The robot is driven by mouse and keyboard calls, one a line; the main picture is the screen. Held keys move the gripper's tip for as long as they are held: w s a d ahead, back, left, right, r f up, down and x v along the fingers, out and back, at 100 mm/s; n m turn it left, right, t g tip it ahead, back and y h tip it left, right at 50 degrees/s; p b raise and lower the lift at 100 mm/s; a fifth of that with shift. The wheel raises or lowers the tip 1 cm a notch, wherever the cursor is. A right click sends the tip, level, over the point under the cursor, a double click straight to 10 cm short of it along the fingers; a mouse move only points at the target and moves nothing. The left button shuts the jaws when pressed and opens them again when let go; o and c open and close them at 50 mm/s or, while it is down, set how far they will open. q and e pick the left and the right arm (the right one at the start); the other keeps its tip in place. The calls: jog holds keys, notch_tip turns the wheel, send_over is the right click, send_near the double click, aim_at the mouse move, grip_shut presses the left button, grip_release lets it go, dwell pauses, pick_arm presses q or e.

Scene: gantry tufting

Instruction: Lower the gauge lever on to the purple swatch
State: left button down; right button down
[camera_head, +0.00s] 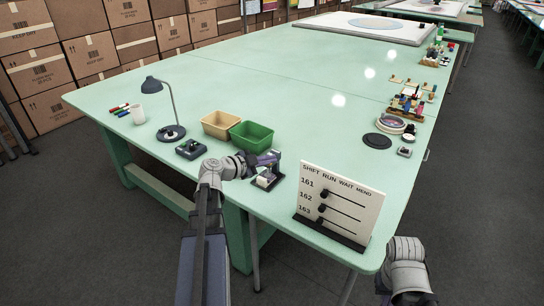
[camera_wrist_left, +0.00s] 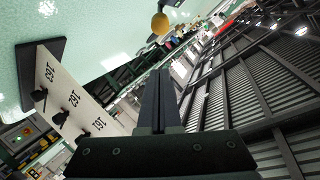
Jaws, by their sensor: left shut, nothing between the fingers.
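My left gripper (camera_head: 274,157) is over the near edge of the green table, right of the green bin. Its fingers are shut and empty; they show as a dark bar in the left wrist view (camera_wrist_left: 160,85). A small dark-based device with a pale part (camera_head: 267,179) stands just below the gripper, partly hidden by it. It may be the gauge; I cannot make out its lever or a purple swatch clearly. An ochre knob (camera_wrist_left: 160,23) shows beyond the fingertips in the left wrist view; I cannot tell what it belongs to. My right gripper is not visible.
A white board (camera_head: 340,203) with numbered rows stands right of the gripper. A tan bin (camera_head: 216,124), a green bin (camera_head: 252,134), a dark box (camera_head: 191,148) and a lamp (camera_head: 170,110) are to the left. The table's middle (camera_head: 300,110) is mostly clear.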

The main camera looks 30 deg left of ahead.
pick_arm(q)
jog(key=p+v, duration=0.1)
jog(key=v, duration=0.5)
jog(key=shift+s+f, duration=0.2)
jog(key=shift+s, duration=0.05)
jog(key=d+f+n+g, duration=0.1)
jog(key=d+f+g, duration=0.1)
jog(key=d, duration=0.3)
jog(key=d+f+n+g, duration=0.1)
jog(key=d+f+g, duration=0.2)
jog(key=d, duration=0.3)
jog(key=s+d+f+n+g, duration=0.1)
jog(key=d+f+n+g, duration=0.1)
jog(key=d+f, duration=0.3)
jog(key=shift+s+d+g+h, duration=0.1)
jog(key=shift+d+g+h, duration=0.3)
jog(key=shift+d, duration=0.3)
jog(key=s+d+f+n+g+y, duration=0.5)
jog(key=s+d+n+y, duration=0.15)
jog(key=d+n, duration=0.2)
jog(key=s+d+r+m+p, duration=0.1)
jog(key=s+d+m+p, duration=0.1)
jog(key=d, duration=0.3)
jog(key=s+d+r+m+g+p, duration=0.1)
jog(key=s+d+r+m+p, duration=0.1)
jog(key=s+d, duration=0.2)
jog(key=shift+s+d+r+m, duration=0.25)
jog(key=shift+d+r+m, duration=0.1)
jog(key=shift+d, duration=0.5)
